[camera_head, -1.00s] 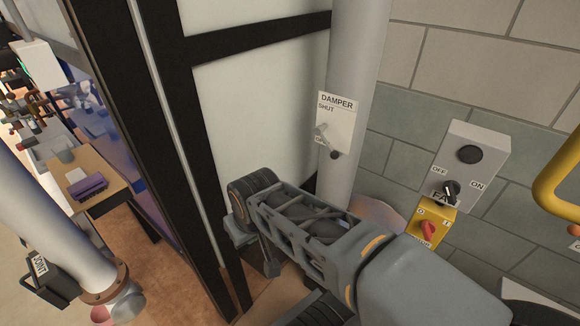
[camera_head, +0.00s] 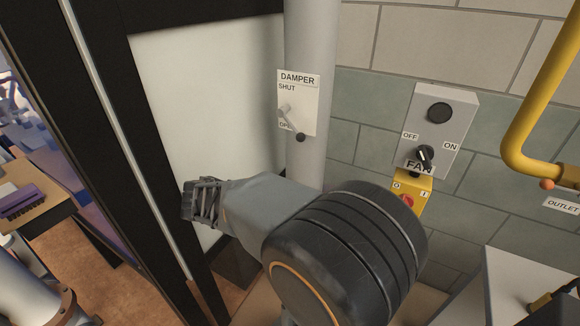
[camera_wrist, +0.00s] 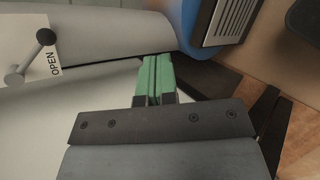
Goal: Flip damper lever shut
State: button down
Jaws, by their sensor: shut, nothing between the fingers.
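The damper plate (camera_head: 311,97) is a white label on the grey pipe, with SHUT at its top and OPEN lower down. Its grey lever (camera_head: 291,122) slants down to the right, with the dark knob (camera_head: 300,137) at the plate's lower edge. In the wrist view the lever (camera_wrist: 29,58) and knob (camera_wrist: 46,37) show at the upper left, beside the OPEN mark. My gripper (camera_wrist: 155,60) has green fingertips pressed together, empty, to the right of the knob and apart from it. I cannot make out the fingertips in the head view.
A grey fan switch box (camera_head: 440,115) and a yellow box (camera_head: 411,189) with a red knob are on the block wall at right. A yellow pipe (camera_head: 540,95) runs at far right. A black-framed pale panel (camera_head: 200,110) stands left of the damper pipe.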

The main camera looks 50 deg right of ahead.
aim_at(291, 125)
jog(key=w+d+n+t+h+b, duration=0.2)
jog(key=w+d+n+h+b, duration=0.3)
jog(key=w+h, duration=0.4)
jog(key=shift+f+h+b, duration=0.15)
jog(key=shift+h+b, duration=0.25)
jog(key=shift+b, duration=0.3)
jog(key=shift+d, duration=0.1)
jog(key=s+r+x, duration=0.1)
jog(key=r+x, duration=0.1)
jog(key=x, duration=1)
jog(key=shift+s, duration=0.2)
jog(key=shift+d+r, duration=0.1)
jog(key=shift+r+n+t, duration=0.15)
jog(key=shift+n+t, duration=0.25)
jog(key=shift+n, duration=0.1)
